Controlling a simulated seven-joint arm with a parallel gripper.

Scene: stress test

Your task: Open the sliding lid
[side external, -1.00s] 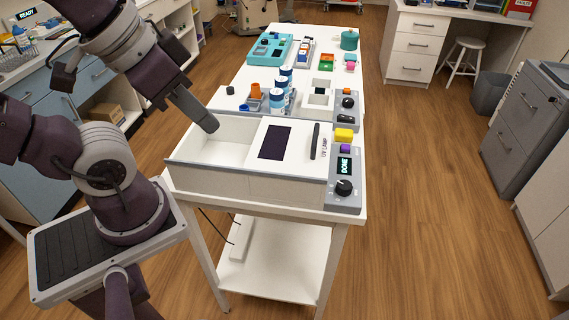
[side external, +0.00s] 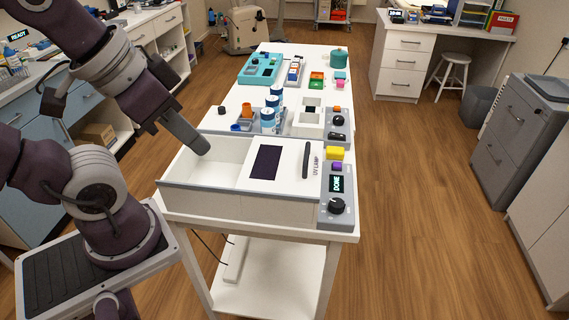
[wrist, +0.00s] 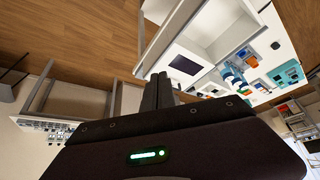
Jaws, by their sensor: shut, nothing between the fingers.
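The white box (side external: 240,208) labelled UV LAMP stands at the near end of the white table. Its sliding lid (side external: 288,177) has a dark window (side external: 266,162) and a dark upright handle bar (side external: 306,160). The lid sits over the right part, and the left compartment (side external: 205,172) is open to view. My gripper (side external: 203,148) is shut and empty, with its tip over the back of the open compartment, left of the lid. In the wrist view my gripper's fingers (wrist: 158,90) are together, and the dark window (wrist: 185,65) shows beyond them.
A grey control panel (side external: 337,212) with a dial and a DONE display joins the box's right side. Blue-and-white cans (side external: 269,118), a second device (side external: 336,130) and a teal tray (side external: 261,70) stand farther back.

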